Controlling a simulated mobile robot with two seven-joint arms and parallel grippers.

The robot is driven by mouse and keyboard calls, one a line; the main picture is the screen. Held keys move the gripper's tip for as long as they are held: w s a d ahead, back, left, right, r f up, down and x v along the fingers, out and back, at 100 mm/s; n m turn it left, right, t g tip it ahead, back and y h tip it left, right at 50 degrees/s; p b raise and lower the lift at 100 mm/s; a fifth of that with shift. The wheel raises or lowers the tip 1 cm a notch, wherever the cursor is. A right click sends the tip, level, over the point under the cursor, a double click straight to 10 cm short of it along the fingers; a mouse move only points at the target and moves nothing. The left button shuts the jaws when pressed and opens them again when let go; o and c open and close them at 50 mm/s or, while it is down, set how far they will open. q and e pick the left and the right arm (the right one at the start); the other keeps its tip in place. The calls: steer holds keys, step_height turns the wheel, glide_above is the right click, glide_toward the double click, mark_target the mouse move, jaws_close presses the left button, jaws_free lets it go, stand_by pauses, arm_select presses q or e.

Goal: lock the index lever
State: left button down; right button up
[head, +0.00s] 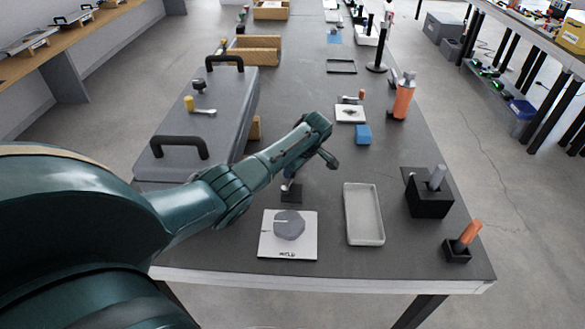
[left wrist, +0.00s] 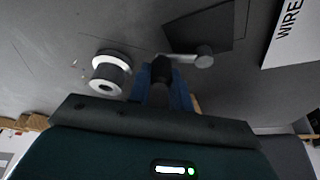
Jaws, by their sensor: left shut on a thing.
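The index lever (left wrist: 188,58) is a short grey arm with a round silver end, beside a dark square plate (left wrist: 222,28) in the left wrist view. In the head view the dark plate (head: 291,196) lies on the bench below my left arm. My left gripper (left wrist: 162,82) has its blue fingers shut on a dark knob (left wrist: 161,68) at the lever's near end. My right gripper is in neither view.
A white board with a grey disc (head: 276,252) lies in front of the plate, and a pale tray (head: 349,238) to its right. A large grey case (head: 181,145) stands left. A blue block (head: 363,134) and black holder (head: 429,205) are right. A grey-white cylinder (left wrist: 110,74) is near the gripper.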

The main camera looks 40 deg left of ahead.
arm_select(q)
steer(key=c, duration=1.3)
jaws_free()
steer(key=shift+a, duration=0.1)
steer(key=shift+o, duration=0.2)
steer(key=v, duration=1.3)
steer(key=shift+p, duration=0.35)
steer(key=shift+s, duration=0.15)
